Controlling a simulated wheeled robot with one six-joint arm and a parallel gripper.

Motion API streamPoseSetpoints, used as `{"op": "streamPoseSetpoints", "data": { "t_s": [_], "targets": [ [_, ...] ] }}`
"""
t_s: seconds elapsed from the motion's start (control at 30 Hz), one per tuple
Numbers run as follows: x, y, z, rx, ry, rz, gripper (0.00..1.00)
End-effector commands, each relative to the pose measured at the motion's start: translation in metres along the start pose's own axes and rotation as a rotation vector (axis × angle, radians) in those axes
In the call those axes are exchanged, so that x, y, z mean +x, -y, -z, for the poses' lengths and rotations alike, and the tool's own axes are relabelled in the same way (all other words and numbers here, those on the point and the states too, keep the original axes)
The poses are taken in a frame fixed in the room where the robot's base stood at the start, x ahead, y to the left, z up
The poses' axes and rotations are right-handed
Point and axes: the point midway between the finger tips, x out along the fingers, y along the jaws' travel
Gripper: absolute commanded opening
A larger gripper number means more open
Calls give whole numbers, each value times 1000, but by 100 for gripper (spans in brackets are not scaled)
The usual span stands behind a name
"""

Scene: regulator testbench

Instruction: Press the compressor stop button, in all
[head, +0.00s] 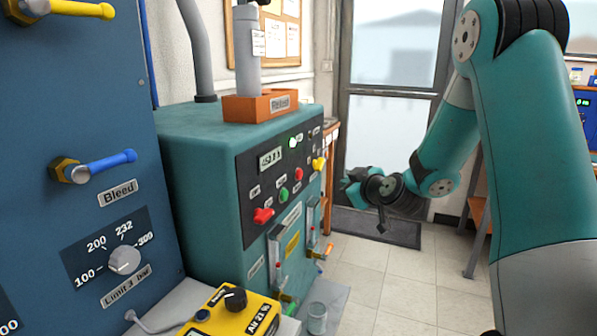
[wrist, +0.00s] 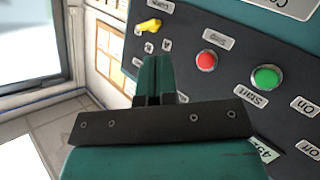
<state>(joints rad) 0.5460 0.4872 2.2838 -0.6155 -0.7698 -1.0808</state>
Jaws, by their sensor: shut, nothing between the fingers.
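The compressor stop button is a round red button on the dark control panel of the teal cabinet. In the head view the red button (head: 298,173) sits to the upper right of the green start button (head: 283,194). In the wrist view the red button (wrist: 206,60) is beside its label, left of the green button (wrist: 266,77) marked Start. My gripper (head: 346,182) is to the right of the panel in the head view, apart from it. In the wrist view its fingers (wrist: 156,65) are shut and empty, left of the red button. Nothing hides the button.
A yellow knob (head: 319,163) and a red knob (head: 263,215) stick out of the same panel. A yellow box (head: 240,312) stands at the front on a ledge. A blue panel (head: 75,130) fills the left.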

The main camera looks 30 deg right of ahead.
Motion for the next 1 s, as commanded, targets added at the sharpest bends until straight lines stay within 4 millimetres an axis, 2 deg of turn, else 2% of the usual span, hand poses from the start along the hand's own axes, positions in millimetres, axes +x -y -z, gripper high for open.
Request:
{"op": "streamPoseSetpoints", "data": {
  "t_s": [0.27, 0.43, 0.73, 1.0],
  "targets": [
    [1, 2, 2, 0, -2, 5, 0],
    [7, 6, 10, 1, -2, 8, 0],
    [32, 25, 33, 0, 0, 11, 0],
    [54, 42, 45, -1, -1, 9, 0]
  ]
}}
